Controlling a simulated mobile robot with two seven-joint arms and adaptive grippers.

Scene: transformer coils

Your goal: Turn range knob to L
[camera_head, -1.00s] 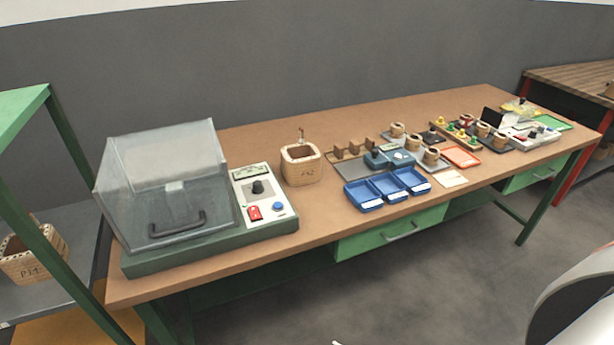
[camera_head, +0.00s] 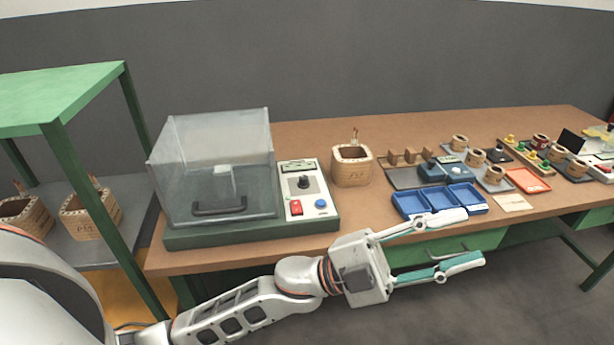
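The black range knob (camera_head: 304,182) sits on the white control panel (camera_head: 317,192) of the test unit, right of its clear hooded cover (camera_head: 218,165). A red switch (camera_head: 296,207) and a blue button (camera_head: 321,203) are below the knob. The direction of the knob's pointer is too small to read. My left gripper (camera_head: 474,236) is open and empty, its fingers spread and pointing right, in front of the table's front edge. It is to the right of and nearer than the panel, apart from the knob. My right gripper is not in view.
A wooden box (camera_head: 352,166) stands right of the panel. Blue trays (camera_head: 440,201) lie near the front edge, with coils and small instruments farther right. A green shelf rack (camera_head: 62,92) with wooden boxes stands at the left. The tabletop behind the box is clear.

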